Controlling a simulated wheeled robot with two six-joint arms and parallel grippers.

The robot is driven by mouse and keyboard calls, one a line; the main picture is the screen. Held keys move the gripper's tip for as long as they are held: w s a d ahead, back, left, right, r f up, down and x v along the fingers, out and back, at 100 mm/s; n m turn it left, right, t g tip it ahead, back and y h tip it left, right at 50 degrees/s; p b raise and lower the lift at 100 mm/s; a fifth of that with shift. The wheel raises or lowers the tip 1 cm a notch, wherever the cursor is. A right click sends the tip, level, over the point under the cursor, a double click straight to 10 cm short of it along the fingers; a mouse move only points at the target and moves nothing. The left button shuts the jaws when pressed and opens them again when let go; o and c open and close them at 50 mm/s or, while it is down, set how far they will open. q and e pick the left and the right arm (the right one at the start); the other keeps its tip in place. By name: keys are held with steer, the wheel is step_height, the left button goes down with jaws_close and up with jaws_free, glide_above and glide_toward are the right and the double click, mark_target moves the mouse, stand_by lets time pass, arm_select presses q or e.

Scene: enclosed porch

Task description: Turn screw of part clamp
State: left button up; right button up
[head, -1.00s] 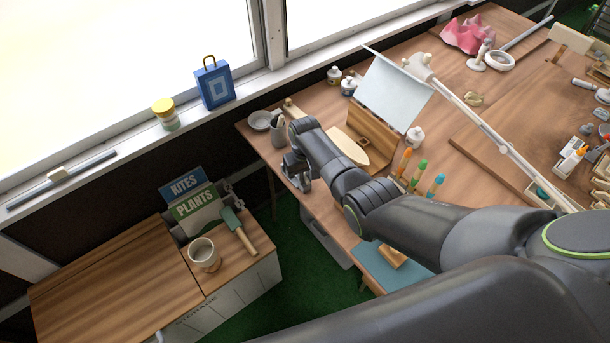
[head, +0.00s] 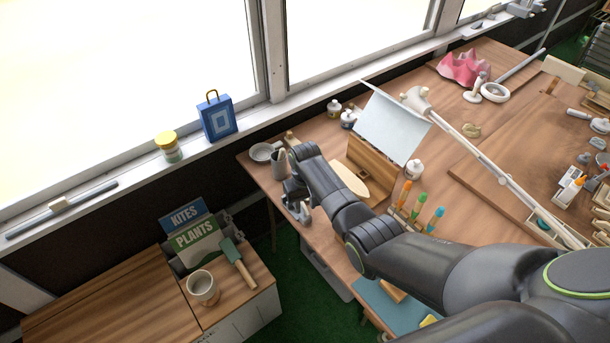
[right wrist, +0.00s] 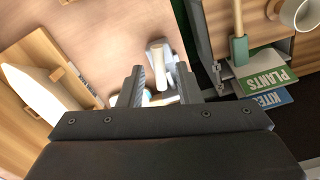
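My right gripper (head: 297,196) reaches down at the left edge of the wooden table. In the right wrist view its two fingers (right wrist: 160,88) stand apart, with a clear gap. Beyond and between the fingertips is a light grey piece with a bar-like upright part (right wrist: 158,52), which looks like the part clamp. Pale rounded pieces lie just below it; whether a finger touches them I cannot tell. In the head view a light grey piece (head: 303,212) shows beside the fingers, partly hidden, and the screw cannot be made out clearly. My left gripper is not in view.
A grey cup (head: 279,163) and a small dish (head: 262,152) stand close to the right gripper. A wooden board (head: 348,178) and colored-handled tools (head: 420,205) are to its right.

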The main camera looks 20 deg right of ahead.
mark_target(305, 208)
step_height(305, 208, up, 15)
steer(key=b, duration=0.1)
steer(key=shift+f, duration=0.15)
stand_by(0.5)
